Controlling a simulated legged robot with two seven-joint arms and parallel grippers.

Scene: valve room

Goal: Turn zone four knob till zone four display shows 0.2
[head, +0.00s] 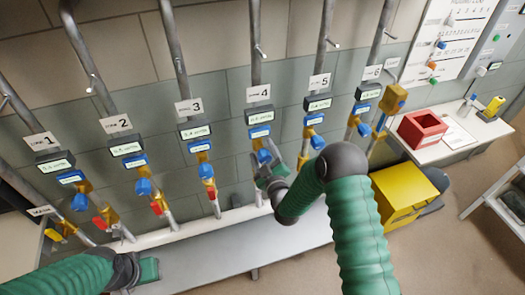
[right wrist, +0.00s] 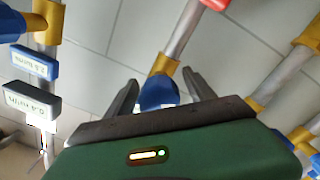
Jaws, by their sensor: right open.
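The zone four pipe carries a white label "4" (head: 258,93), with a dark-framed zone four display (head: 259,115) below it, its digits too small to read surely. The blue zone four knob (head: 263,156) is lower on the pipe, partly hidden by my right gripper (head: 270,172). In the right wrist view a blue knob (right wrist: 157,92) lies between the two spread fingers of my right gripper (right wrist: 160,92); whether they touch it cannot be told. My left gripper (head: 148,269) is low at the left, over the grey bench, its fingers unclear.
Similar pipes with displays and knobs stand on both sides, including label 3 (head: 190,107) and label 5 (head: 319,82). A grey bench (head: 215,258) runs below. A yellow box (head: 402,192) and a red bin (head: 421,128) are at the right.

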